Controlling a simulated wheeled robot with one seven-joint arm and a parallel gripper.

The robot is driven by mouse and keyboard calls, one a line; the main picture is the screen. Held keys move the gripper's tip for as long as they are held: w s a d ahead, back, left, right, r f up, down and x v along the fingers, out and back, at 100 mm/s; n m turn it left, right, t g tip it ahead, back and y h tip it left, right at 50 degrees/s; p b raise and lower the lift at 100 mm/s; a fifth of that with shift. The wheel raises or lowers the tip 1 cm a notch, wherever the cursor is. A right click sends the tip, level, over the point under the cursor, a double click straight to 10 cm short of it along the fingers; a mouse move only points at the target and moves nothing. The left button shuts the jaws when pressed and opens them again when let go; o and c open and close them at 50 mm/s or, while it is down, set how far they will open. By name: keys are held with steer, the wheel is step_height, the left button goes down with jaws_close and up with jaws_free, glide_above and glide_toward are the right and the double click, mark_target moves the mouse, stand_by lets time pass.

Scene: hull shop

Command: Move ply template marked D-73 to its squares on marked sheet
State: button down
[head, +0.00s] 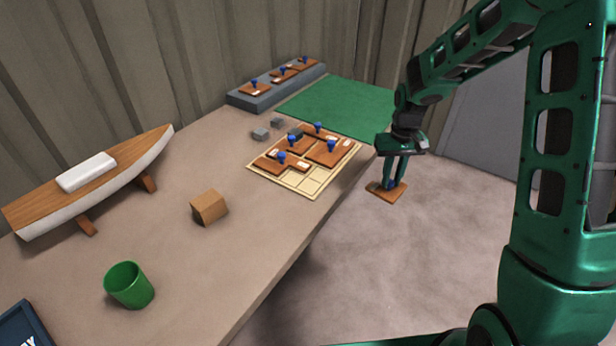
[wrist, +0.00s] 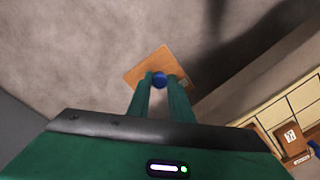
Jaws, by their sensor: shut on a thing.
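My gripper (head: 389,185) is shut on the blue knob of a brown ply template (head: 386,192) and holds it in the air beyond the table's right edge, over the floor. In the wrist view the template (wrist: 150,62) hangs below the fingers (wrist: 160,82), and its marking cannot be read. The marked sheet (head: 314,186) lies on the table to the left of the gripper. Several brown templates with blue knobs lie on it, and pale bare squares show at its near side. A sheet corner also shows at the lower right of the wrist view (wrist: 272,110).
A grey raised block (head: 262,101) at the back bears several more templates. A green mat (head: 340,107) lies behind the sheet. Small grey blocks (head: 261,134), a wooden block (head: 209,206), a green cup (head: 129,285) and a boat model (head: 90,185) stand to the left.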

steer(key=shift+a, duration=0.25)
